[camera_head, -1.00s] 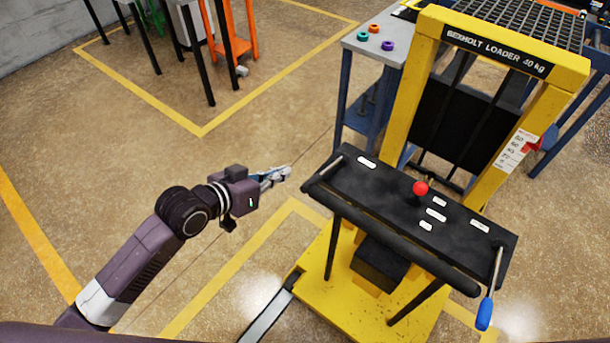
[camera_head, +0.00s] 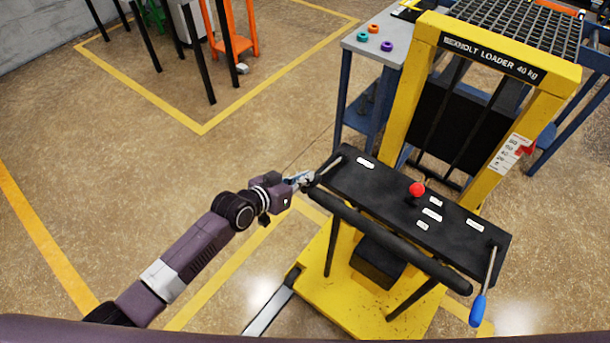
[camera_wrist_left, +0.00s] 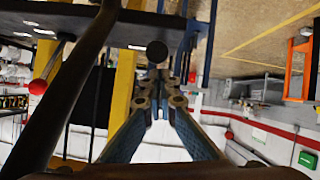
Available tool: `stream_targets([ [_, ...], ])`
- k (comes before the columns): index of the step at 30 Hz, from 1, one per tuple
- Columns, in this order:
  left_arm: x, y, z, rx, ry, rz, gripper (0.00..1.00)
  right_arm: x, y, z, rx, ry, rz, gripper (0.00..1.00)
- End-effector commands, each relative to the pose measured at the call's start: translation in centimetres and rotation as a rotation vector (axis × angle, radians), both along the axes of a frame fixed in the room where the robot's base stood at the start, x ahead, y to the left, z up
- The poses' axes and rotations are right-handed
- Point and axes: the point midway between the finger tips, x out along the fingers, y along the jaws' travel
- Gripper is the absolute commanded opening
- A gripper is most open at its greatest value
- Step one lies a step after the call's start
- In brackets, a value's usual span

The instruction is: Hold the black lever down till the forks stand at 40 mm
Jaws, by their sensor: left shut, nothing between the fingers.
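The black lever (camera_head: 329,166) sits at the left end of the loader's black control panel (camera_head: 385,205). My left gripper (camera_head: 305,180) is beside that end, its fingertips at or very near the lever; I cannot tell whether they touch. In the left wrist view its fingers (camera_wrist_left: 163,85) are together and empty, just below a dark round knob (camera_wrist_left: 157,51), likely the lever's end. The forks (camera_head: 440,165) are mostly hidden behind the panel. A white scale (camera_head: 508,153) with a red pointer (camera_head: 527,148) is on the right post; its reading is too small to tell.
A red-ball lever (camera_head: 417,189) stands mid-panel, and a blue-handled lever (camera_head: 479,308) hangs at its right end. A thick black bar (camera_head: 395,243) runs along the panel's front. A grey table (camera_head: 375,50) with small coloured rings stands behind.

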Motion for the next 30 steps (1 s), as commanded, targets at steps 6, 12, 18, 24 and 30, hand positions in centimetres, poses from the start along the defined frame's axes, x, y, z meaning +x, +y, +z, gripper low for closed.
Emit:
stream_targets([
  [6,-0.1,0.0,-0.2,-0.002,0.0,0.0,0.0,0.0,0.0,0.0,0.0,0.0,0.0,0.4],
  [12,-0.1,0.0,-0.4,-0.004,-0.003,0.001,0.0,0.0,0.0,-0.3,0.0,-0.001,0.0,0.4],
  [18,-0.4,0.3,-2.2,-0.031,-0.043,0.0,0.0,0.1,0.0,-3.2,0.0,-0.001,0.0,0.4],
  [24,-0.9,0.6,-4.1,-0.068,-0.093,0.0,0.0,0.1,-0.1,-6.4,-0.001,-0.001,0.0,0.4],
  [30,-1.4,1.0,-6.9,-0.07,-0.096,-0.001,0.0,0.1,-0.1,-8.7,-0.001,-0.001,0.0,0.4],
])
